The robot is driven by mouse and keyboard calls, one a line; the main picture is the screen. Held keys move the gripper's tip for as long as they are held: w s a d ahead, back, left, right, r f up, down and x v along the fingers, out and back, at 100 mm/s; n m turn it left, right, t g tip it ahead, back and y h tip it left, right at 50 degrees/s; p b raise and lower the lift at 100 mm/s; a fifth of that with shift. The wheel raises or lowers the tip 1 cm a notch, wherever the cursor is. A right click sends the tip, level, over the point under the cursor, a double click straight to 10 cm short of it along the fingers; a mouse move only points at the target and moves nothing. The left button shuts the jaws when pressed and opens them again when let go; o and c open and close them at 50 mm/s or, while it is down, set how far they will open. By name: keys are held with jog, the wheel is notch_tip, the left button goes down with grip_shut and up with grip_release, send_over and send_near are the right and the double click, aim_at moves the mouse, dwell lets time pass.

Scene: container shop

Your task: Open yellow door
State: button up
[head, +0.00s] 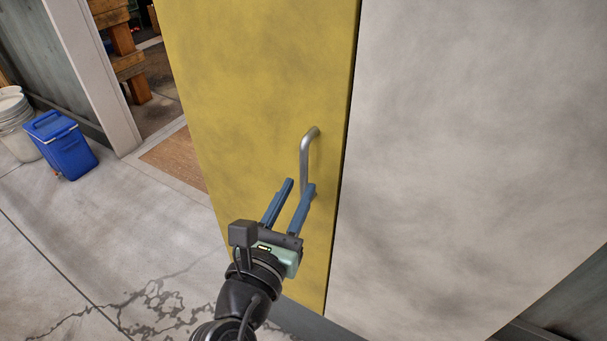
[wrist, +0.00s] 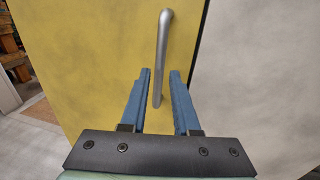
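The yellow door (head: 260,80) stands in the middle of the head view, next to a pale grey panel on its right. It also fills much of the wrist view (wrist: 100,40). A silver bar handle (head: 306,153) is fixed upright near the door's right edge. My gripper (head: 299,188) is open in front of the handle's lower part. In the wrist view the handle (wrist: 162,50) runs down between the two blue fingers, with a gap on either side. I cannot tell how deep the handle sits between them. The handle's lower end is partly hidden by a finger in the head view.
The pale grey panel (head: 470,150) borders the door on the right. A blue cooler box (head: 62,147) and white buckets (head: 14,122) stand at the far left. A brown mat (head: 172,160) lies by an open doorway. The concrete floor (head: 110,235) at lower left is clear.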

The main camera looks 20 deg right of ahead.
aim_at(303, 180)
jog(key=shift+x, duration=2.15)
jog(key=shift+c, duration=0.3)
grip_shut()
